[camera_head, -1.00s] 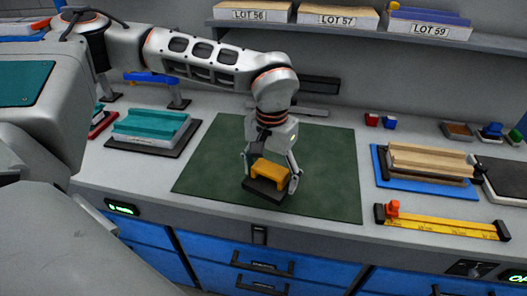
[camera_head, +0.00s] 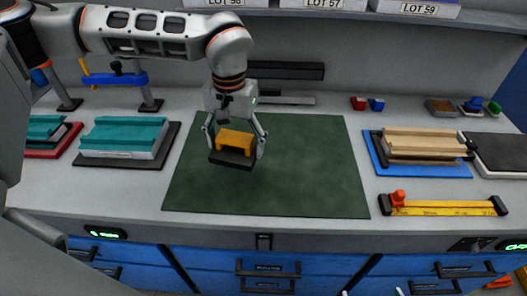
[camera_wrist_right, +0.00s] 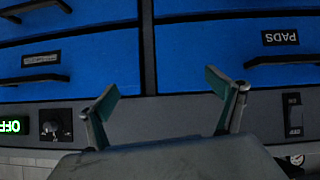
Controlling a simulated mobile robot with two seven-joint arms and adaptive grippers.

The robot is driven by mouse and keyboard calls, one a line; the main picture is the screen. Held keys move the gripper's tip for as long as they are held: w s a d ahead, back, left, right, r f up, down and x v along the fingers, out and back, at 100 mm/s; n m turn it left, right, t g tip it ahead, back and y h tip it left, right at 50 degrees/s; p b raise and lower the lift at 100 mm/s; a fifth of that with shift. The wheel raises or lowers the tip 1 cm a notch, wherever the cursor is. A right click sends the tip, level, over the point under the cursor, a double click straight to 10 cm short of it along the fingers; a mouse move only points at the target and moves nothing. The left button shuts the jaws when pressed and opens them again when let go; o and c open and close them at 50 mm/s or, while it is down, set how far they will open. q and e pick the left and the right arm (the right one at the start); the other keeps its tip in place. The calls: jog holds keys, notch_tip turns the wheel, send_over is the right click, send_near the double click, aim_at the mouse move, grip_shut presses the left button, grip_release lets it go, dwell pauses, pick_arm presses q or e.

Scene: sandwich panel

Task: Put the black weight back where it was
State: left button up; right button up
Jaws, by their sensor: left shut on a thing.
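The black weight (camera_head: 232,158) has an orange handle (camera_head: 235,140) on top. It shows in the head view over the left part of the dark green mat (camera_head: 300,185). My left gripper (camera_head: 236,145) is shut on the weight, a finger on each side of the handle. I cannot tell whether the weight's underside touches the mat or hangs just above it. My right gripper (camera_wrist_right: 167,98) shows only in its wrist view, open and empty, facing blue drawer fronts.
A teal-topped panel on a black pad (camera_head: 126,165) lies left of the mat. A wooden stack on a blue board (camera_head: 440,171) and a yellow ruler (camera_head: 445,208) lie to the right. Red and blue small blocks (camera_head: 367,104) stand behind. Much of the mat is clear.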

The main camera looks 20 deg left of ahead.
pick_arm(q)
jog(key=shift+n, duration=0.5)
jog(key=w+r, duration=0.1)
jog(key=w+d+r, duration=0.1)
jog(key=r, duration=0.1)
jog(key=w+d+r, duration=0.1)
jog(key=r, duration=0.1)
jog(key=shift+w+d+p, duration=0.2)
jog(key=shift+w+p, duration=0.05)
jog(key=shift+p, duration=0.1)
jog(key=w+d+r+n, duration=0.1)
jog(key=w+d+r, duration=0.1)
jog(key=d+r, duration=0.25)
jog(key=p, duration=0.2)
send_over(268, 169)
notch_tip(268, 169, down, 14)
jog(key=shift+s+f, duration=0.1)
jog(key=shift+f, duration=0.6)
jog(key=shift+a+f+p, duration=0.1)
jog(key=shift+f+p, duration=0.25)
jog(key=shift+f, duration=1.6)
pick_arm(e)
jog(key=shift+s+d+r+h, duration=0.2)
jog(key=shift+d, duration=0.2)
jog(key=shift+s+d+r+h, duration=0.15)
jog(key=shift+d+r+h, duration=0.05)
jog(key=shift+d, duration=0.2)
